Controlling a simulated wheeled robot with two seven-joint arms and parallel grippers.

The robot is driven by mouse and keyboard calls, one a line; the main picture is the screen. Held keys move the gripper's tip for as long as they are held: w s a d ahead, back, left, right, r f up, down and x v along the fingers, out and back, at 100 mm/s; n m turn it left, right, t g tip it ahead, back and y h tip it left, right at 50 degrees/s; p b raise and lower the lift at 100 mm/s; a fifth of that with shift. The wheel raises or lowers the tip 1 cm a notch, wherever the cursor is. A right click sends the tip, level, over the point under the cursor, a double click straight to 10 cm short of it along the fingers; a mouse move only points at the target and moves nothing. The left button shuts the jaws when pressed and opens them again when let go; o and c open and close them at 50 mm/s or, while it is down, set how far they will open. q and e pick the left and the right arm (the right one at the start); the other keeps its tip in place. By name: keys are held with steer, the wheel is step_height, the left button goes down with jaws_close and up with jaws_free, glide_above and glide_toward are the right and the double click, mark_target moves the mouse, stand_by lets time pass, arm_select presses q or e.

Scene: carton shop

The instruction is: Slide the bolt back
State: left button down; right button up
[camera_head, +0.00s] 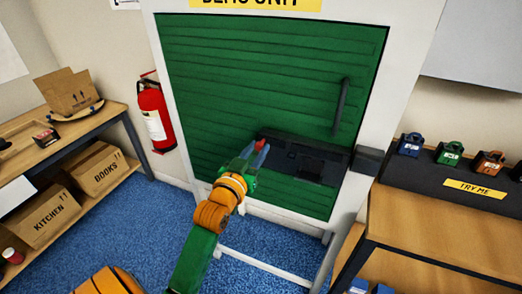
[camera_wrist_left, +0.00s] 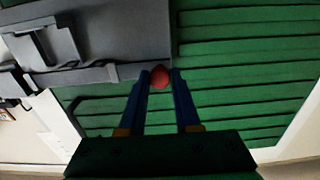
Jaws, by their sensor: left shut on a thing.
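A green slatted door (camera_head: 240,75) in a white frame carries a dark grey bolt (camera_head: 305,160) low on its right part. The bolt's red knob (camera_head: 259,145) is at the left end of the bolt housing. My left gripper (camera_head: 256,154) reaches up to it from below, with its blue fingers on either side. In the left wrist view the red knob (camera_wrist_left: 160,77) sits between the fingertips of my left gripper (camera_wrist_left: 160,84), beside the grey bolt housing (camera_wrist_left: 110,35). A dark keeper block (camera_head: 368,160) is on the right frame post. I cannot tell how far the bar reaches into it. My right gripper is out of view.
A dark vertical handle (camera_head: 341,107) stands on the door above the bolt. A bench with padlocks on a black display (camera_head: 450,180) is close on the right. A red fire extinguisher (camera_head: 155,113) hangs at left, near shelves with cartons (camera_head: 100,168). Blue carpet (camera_head: 150,220) is open below.

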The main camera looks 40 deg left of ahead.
arm_select(q)
steer(key=c, duration=0.8)
jaws_free()
steer(key=shift+a+r, duration=0.1)
steer(key=shift+c, duration=0.2)
steer(key=shift+o, duration=1.1)
steer(key=shift+a, duration=0.3)
steer(key=b+v, duration=0.1)
steer(key=v, duration=0.6)
steer(key=shift+b, duration=0.35)
